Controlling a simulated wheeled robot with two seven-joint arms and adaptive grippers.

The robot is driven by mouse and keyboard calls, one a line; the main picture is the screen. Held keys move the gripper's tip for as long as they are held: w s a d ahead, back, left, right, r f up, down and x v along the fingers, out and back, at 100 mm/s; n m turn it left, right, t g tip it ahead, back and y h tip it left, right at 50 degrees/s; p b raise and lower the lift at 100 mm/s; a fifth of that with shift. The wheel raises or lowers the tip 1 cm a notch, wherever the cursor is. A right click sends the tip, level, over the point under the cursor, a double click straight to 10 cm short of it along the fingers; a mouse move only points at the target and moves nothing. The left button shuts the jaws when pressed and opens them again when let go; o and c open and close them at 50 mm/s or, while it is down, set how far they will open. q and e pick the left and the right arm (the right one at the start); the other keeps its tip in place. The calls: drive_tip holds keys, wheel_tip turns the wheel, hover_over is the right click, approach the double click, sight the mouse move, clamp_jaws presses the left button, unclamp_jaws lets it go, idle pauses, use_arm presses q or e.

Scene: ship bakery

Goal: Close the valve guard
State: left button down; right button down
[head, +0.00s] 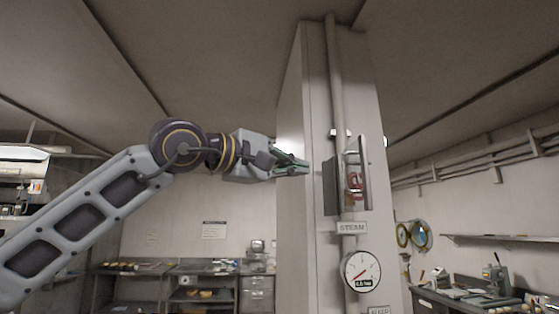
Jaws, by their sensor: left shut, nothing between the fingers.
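The valve guard (331,187) is on the pipe of the pale column, above the STEAM label. A dark grey panel forms its left side and a pale upright piece stands at its right. Between them the red valve (354,185) shows, so the guard looks open. I cannot tell which piece is hinged. My left gripper (302,167) is shut and empty. Its fingertips point right, just left of the dark panel and in front of the column's left side. I see a small gap to the panel in the picture. My right gripper is not in view.
The column (292,220) stands in the middle, with a vertical pipe (336,80) and a round gauge (361,271) below the guard. Workbenches (180,270) line the back wall. Another bench (470,300) with tools is at the right.

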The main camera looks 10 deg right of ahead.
use_arm(q)
drive_tip(key=w+d+p, duration=0.1)
drive_tip(key=d+p, duration=0.1)
drive_tip(key=d, duration=0.5)
drive_tip(key=shift+w, duration=0.15)
idle(0.6)
